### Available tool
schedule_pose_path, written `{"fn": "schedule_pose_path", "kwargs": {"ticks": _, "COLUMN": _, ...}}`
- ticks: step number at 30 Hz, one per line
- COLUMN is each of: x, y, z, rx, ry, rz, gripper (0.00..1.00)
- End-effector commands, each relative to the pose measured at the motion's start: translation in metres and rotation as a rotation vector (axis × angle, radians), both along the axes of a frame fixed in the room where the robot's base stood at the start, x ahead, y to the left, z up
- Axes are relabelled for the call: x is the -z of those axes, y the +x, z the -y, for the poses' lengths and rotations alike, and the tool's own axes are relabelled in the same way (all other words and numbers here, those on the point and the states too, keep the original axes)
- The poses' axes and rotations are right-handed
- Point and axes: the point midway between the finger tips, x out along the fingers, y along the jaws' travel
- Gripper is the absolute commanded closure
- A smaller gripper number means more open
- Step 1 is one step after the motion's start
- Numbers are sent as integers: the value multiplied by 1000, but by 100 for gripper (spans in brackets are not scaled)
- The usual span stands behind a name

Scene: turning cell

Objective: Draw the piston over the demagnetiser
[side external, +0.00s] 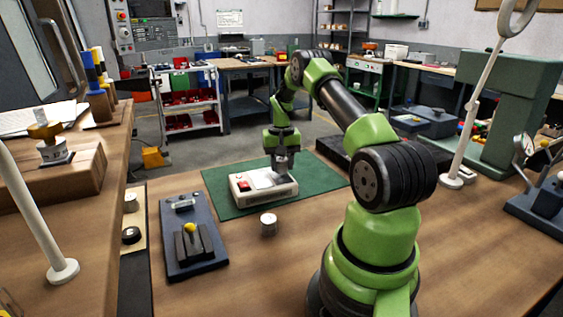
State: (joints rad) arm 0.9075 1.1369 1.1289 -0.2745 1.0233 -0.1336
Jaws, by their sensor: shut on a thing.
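The demagnetiser (248,200) is a cream box with a red switch and a grey top face, lying on a green mat (222,178) near the middle of the side external view. My gripper (281,172) points down over the right part of its top. It is shut on a small grey metal piece, which I take to be the piston; fingers and piece blend together at this size. I cannot tell whether the piece touches the demagnetiser's top or hangs just above it.
A green press (505,110) and a white post (474,120) stand right. Bare bench lies front centre.

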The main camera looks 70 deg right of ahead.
Motion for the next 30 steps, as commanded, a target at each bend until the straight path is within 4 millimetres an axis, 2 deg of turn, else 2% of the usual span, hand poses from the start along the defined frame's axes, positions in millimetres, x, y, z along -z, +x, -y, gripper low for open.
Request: {"fn": "schedule_pose_path", "kwargs": {"ticks": 30, "x": 8, "y": 0, "z": 0, "rx": 0, "ry": 0, "rz": 0, "gripper": 88}}
